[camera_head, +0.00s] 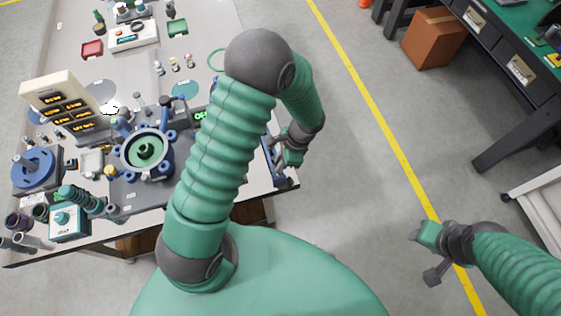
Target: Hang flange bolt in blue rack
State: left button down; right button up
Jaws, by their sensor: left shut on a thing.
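My left arm reaches up the middle of the view and bends down to the right. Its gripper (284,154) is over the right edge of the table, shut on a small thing. That thing is mostly hidden by the fingers, so I cannot make out whether it is the flange bolt. A narrow dark-blue piece (270,163) stands at the table edge beside this gripper. It may be part of the blue rack, but my arm hides most of it. My right gripper (424,256) is low at the right, over bare floor, with its fingers apart and empty.
The grey table (215,22) carries a round green-and-blue flange fixture (145,151), a cream panel with orange displays (62,103), a blue round part (36,167) and a teal box (66,222). A dark workbench (505,50) and cardboard box (434,38) stand right. The floor between is clear.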

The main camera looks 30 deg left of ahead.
pick_arm(q)
jog(key=shift+f, duration=0.25)
jog(key=c, duration=1.3)
grip_release()
jog(key=shift+r, duration=0.1)
notch_tip(320, 180, up, 5)
jog(key=p, duration=0.4)
jog(key=shift+p, duration=0.35)
